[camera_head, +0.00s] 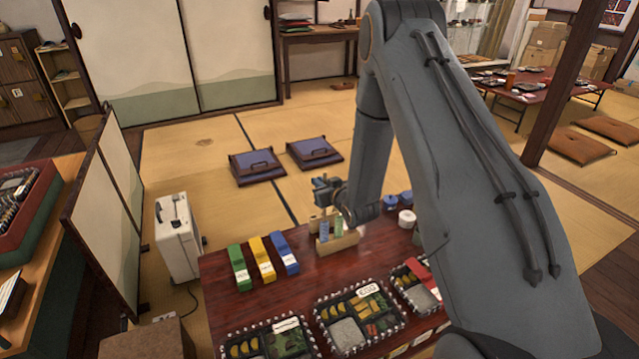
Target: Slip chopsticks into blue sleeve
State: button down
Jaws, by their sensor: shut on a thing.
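My gripper (326,203) is small in view above the red-brown table's far edge, at the end of my arm. It is shut on what appear to be the chopsticks, too small and partly hidden to make out clearly. Just below it stands a light wooden holder (345,241). A blue sleeve (324,231) and a green sleeve (337,226) stand upright in the holder. I cannot tell whether the chopstick tips are above the blue sleeve's mouth or inside it.
Green (239,268), yellow (262,259) and blue (286,254) long boxes lie left of the holder. Filled bento boxes (355,318) line the table's near side. A white roll (407,219) and blue round items (390,202) stand right. My arm hides the table's right part.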

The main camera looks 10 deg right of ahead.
jog(key=shift+f+b, duration=0.7)
jog(key=shift+f, duration=0.7)
jog(key=shift+f, duration=0.25)
jog(key=shift+f+b, duration=0.85)
jog(key=shift+f, duration=0.5)
dwell(0.9)
jog(key=shift+f, duration=0.35)
jog(key=shift+f+b, duration=0.3)
jog(key=shift+b, duration=0.05)
jog(key=c, duration=1.3)
grip_release()
